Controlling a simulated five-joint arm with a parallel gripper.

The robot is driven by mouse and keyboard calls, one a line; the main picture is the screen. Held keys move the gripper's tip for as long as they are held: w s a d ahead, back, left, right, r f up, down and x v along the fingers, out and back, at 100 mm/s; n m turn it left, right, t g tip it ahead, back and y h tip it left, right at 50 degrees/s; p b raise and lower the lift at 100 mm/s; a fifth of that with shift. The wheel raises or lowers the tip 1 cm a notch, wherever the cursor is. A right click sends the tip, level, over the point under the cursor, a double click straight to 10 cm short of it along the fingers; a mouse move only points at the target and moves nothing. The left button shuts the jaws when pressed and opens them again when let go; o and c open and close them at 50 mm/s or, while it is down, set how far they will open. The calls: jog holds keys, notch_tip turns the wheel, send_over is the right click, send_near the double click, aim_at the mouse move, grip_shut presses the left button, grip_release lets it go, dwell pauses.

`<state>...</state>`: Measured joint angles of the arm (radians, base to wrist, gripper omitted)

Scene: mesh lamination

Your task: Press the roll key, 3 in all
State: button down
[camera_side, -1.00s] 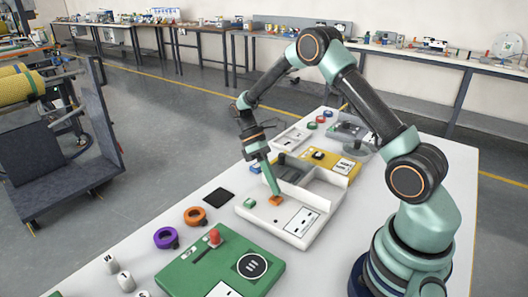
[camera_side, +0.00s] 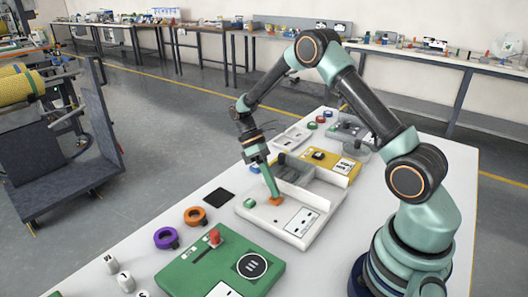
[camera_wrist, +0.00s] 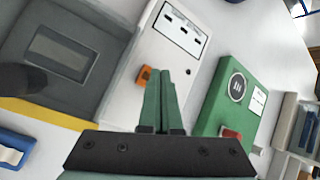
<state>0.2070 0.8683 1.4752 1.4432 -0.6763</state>
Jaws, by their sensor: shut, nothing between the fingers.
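A white unit (camera_side: 262,214) with an orange key (camera_side: 275,202) on its low front deck stands on the table. No readable label tells me which is the roll key. My gripper (camera_side: 276,194) is shut and empty, its fingertips pointing down at the orange key in the side view. In the wrist view, the orange key (camera_wrist: 144,76) shows just left of my gripper's tips (camera_wrist: 168,72). I cannot tell whether they touch it.
A green unit (camera_side: 190,270) with a red knob (camera_side: 214,237) stands at the front. Purple (camera_side: 165,238) and orange (camera_side: 195,216) rings and a black pad (camera_side: 219,196) lie to the left. A yellow unit (camera_side: 343,168) stands behind the white one.

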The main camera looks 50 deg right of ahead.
jog(key=shift+f, duration=0.55)
dwell(0.8)
dwell(0.3)
jog(key=shift+r, duration=0.9)
jog(key=shift+r, duration=2.5)
dwell(0.4)
notch_tip(320, 180, up, 4)
jog(key=shift+d+f, duration=0.1)
dwell(0.4)
